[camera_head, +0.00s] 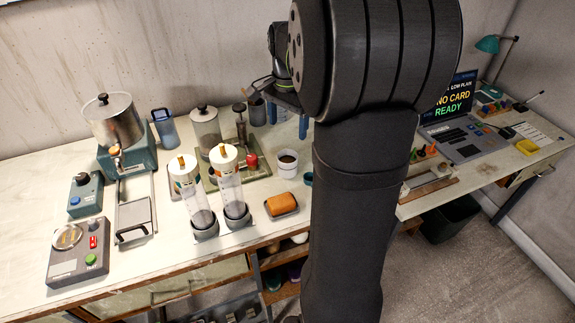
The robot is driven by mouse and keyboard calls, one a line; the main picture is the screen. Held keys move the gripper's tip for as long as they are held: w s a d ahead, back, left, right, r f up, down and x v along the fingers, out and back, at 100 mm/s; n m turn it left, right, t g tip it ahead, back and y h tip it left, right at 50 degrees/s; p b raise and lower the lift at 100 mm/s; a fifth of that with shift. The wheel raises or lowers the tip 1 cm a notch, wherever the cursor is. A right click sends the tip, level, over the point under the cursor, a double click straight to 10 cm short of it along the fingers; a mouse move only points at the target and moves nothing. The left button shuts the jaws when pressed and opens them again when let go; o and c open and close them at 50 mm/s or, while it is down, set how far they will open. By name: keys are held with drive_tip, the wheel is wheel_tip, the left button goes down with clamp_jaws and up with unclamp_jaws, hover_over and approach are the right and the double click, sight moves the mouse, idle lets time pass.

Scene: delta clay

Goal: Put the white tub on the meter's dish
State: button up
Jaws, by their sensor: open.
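The white tub (287,159) stands upright on the bench, near the middle of the view, with dark contents showing at its top. My gripper (287,118) is partly hidden behind my arm, above the back of the bench and behind the tub. It is open and apart from the tub.
Two clear cylinders with white caps (226,160) stand between the tub and the meter. An orange block on a small tray (281,205) lies in front of the tub. A metal-potted dispenser (112,125) stands back left. My arm hides the bench right of the tub.

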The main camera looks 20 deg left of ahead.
drive_tip(key=r+m, duration=0.1)
drive_tip(key=m, duration=1.6)
approach(288, 160)
drive_tip(key=f, duration=0.2)
drive_tip(key=s+f, duration=0.1)
drive_tip(key=f, duration=0.2)
drive_tip(key=s+d+f, duration=0.1)
drive_tip(key=f, duration=0.1)
drive_tip(key=shift+s+f, duration=0.2)
drive_tip(key=shift+f, duration=0.1)
drive_tip(key=c, duration=1.3)
drive_tip(key=shift+o, duration=0.2)
drive_tip(key=shift+r, duration=0.1)
